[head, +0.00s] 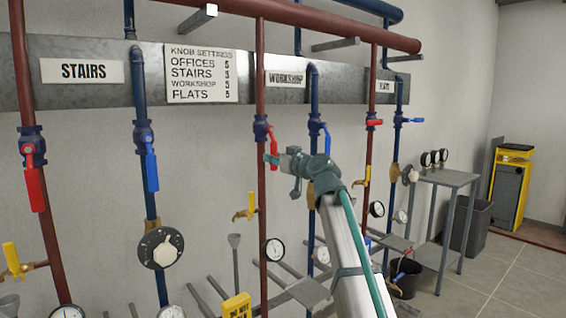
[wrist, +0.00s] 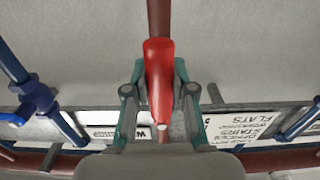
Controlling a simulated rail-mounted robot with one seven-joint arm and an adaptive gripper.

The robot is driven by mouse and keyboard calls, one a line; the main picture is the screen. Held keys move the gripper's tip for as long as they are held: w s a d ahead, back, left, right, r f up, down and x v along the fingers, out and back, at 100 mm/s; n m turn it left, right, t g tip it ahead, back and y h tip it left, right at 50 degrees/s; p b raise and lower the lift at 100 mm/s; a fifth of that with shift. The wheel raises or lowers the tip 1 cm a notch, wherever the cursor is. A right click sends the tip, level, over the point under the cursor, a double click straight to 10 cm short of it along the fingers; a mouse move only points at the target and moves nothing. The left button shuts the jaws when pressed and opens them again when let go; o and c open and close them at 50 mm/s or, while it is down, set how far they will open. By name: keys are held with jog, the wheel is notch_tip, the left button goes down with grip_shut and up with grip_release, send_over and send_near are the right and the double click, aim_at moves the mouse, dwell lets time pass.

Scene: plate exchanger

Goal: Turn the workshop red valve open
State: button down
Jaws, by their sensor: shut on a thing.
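The workshop red valve (head: 261,128) sits on a red pipe under the WORKSHOP sign (head: 286,78). Its red handle (head: 273,143) points down, tilted slightly to the right, mostly along the pipe. In the wrist view the handle (wrist: 159,75) lies between the two green fingers. My gripper (head: 271,159) reaches in from the lower right and is shut on the handle; it also shows in the wrist view (wrist: 160,88). The valve body is hidden in the wrist view.
A blue-handled workshop valve (head: 316,126) is close on the right. A yellow tap (head: 246,208) and a gauge (head: 275,249) sit lower on the red pipe. A stairs red valve (head: 33,170) is far left. A grey table (head: 447,178) stands right; open floor lies beyond.

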jog(key=c, duration=0.9)
grip_release()
jog(key=shift+c, duration=0.2)
jog(key=v, duration=1.2)
